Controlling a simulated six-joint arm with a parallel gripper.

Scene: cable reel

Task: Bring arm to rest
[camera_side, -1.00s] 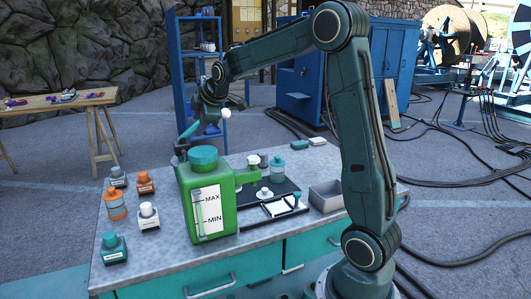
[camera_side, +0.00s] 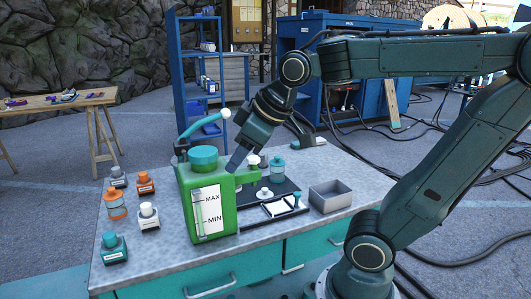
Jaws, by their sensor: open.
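My gripper (camera_side: 270,152) hangs above the back of the workbench (camera_side: 165,248), pointing down and tilted. Its jaws are spread apart and nothing shows between them. One finger comes down in front of the right side of the green container (camera_side: 184,208) with MAX and MIN marks; I cannot tell whether it touches.
A black tray (camera_side: 252,215) and an empty grey box (camera_side: 330,196) sit right of the container. A blue shelf (camera_side: 178,70) stands behind.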

